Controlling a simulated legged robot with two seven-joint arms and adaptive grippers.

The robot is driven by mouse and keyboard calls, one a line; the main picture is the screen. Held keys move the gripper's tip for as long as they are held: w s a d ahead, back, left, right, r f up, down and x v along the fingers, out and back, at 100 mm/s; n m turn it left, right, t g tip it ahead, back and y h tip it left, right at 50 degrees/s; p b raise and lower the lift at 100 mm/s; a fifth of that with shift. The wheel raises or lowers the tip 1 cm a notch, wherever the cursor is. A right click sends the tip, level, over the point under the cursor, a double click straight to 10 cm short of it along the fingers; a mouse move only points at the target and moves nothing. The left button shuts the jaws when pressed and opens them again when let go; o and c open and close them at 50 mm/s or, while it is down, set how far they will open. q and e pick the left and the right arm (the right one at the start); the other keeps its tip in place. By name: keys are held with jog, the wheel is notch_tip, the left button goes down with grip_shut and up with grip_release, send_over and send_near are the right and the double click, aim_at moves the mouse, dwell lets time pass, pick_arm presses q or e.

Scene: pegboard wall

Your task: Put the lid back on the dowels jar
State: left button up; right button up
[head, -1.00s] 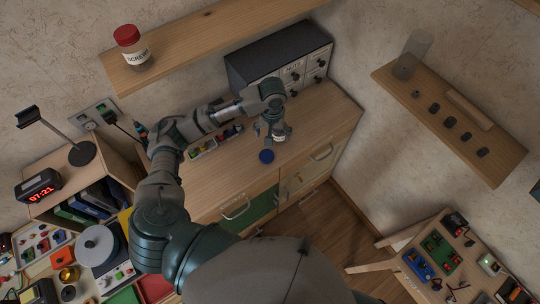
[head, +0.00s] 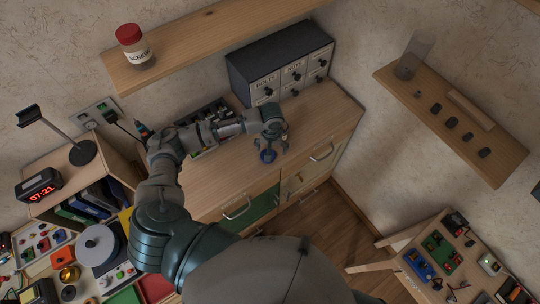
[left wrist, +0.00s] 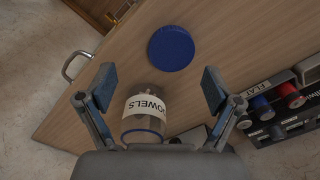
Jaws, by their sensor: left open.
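The blue round lid (left wrist: 171,48) lies flat on the wooden cabinet top, and it also shows in the head view (head: 267,156). The clear jar (left wrist: 144,114) with a white label reading "OWELS" stands near the lid in the left wrist view, apart from it; I cannot make it out in the head view, where my arm covers that spot. My left gripper (left wrist: 158,88) is open and empty. Its fingers are apart, with the lid beyond them and the jar low between them in the wrist view. In the head view my left gripper (head: 274,150) hangs by the lid.
A dark drawer unit (head: 285,68) stands at the back of the cabinet top. A tool tray (head: 214,113) lies behind my left arm. A red-capped screws jar (head: 135,50) sits on the wall shelf. The cabinet top's front right is clear.

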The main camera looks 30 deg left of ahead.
pick_arm(q)
jog(key=f, duration=0.1)
jog(key=a+f, duration=0.1)
jog(key=f, duration=0.1)
jog(key=a+f, duration=0.1)
jog(key=shift+s+a+f, duration=0.15)
jog(key=shift+a+f, duration=0.05)
jog(key=shift+f, duration=0.3)
jog(key=shift+d, duration=0.75)
jog(key=shift+c, duration=1.1)
jog(key=c, duration=0.6)
jog(key=shift+a, duration=0.45)
jog(key=shift+c, duration=0.2)
jog(key=shift+r, duration=0.35)
jog(key=r, duration=0.3)
jog(key=shift+s+d, duration=0.15)
jog(key=shift+d, duration=0.15)
jog(key=s+d+r, duration=0.1)
jog(key=s+d, duration=0.8)
jog(key=s, duration=0.3)
jog(key=shift+s+r, duration=0.25)
jog(key=shift+s, duration=0.15)
pick_arm(e)
jog(key=shift+w+a, duration=0.1)
jog(key=shift+a, duration=1)
